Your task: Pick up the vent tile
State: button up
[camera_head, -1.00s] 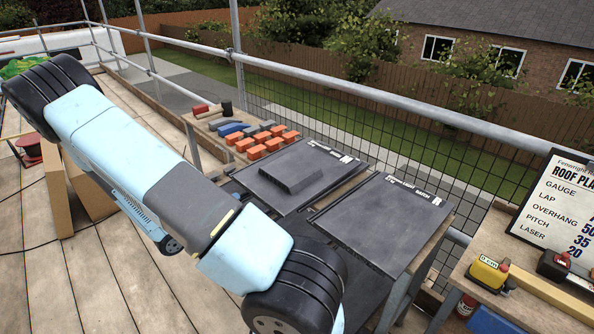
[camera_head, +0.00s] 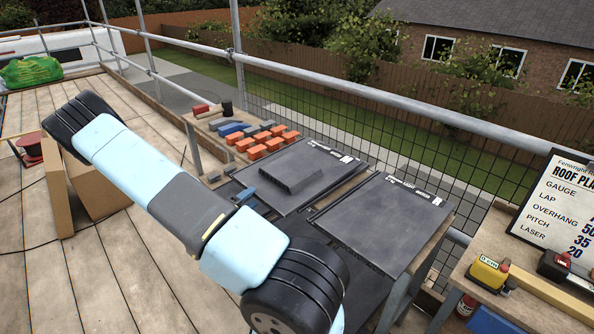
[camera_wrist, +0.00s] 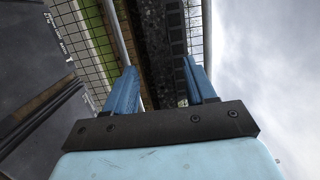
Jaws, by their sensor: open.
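The vent tile (camera_head: 318,165) is a flat dark grey tile with a raised block on top and a white printed label at its far edge. It lies on the left of two stands in the head view. In the wrist view a dark slotted piece (camera_wrist: 160,45), which looks like the raised vent, shows between the fingers. My gripper (camera_wrist: 162,88) has two blue fingers spread apart, with no visible contact. In the head view a blue finger shows at the tile's near left edge, and my arm hides most of the gripper.
A plain dark tile (camera_head: 385,222) lies on the stand to the right. Orange and grey blocks (camera_head: 265,145) sit on a bench behind left. A sign board (camera_head: 556,212) and a yellow tape measure (camera_head: 488,274) are at right. A scaffold rail (camera_head: 380,103) runs behind.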

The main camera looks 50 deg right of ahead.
aim_at(260, 191)
jog(key=shift+w+d+r, duration=0.1)
jog(key=shift+w+d, duration=0.05)
jog(key=shift+d, duration=0.75)
jog(key=shift+w+d, duration=0.2)
jog(key=shift+d, duration=0.75)
jog(key=shift+w+d+r, duration=0.1)
jog(key=shift+w+d, duration=0.05)
jog(key=shift+d, duration=0.75)
grip_shut()
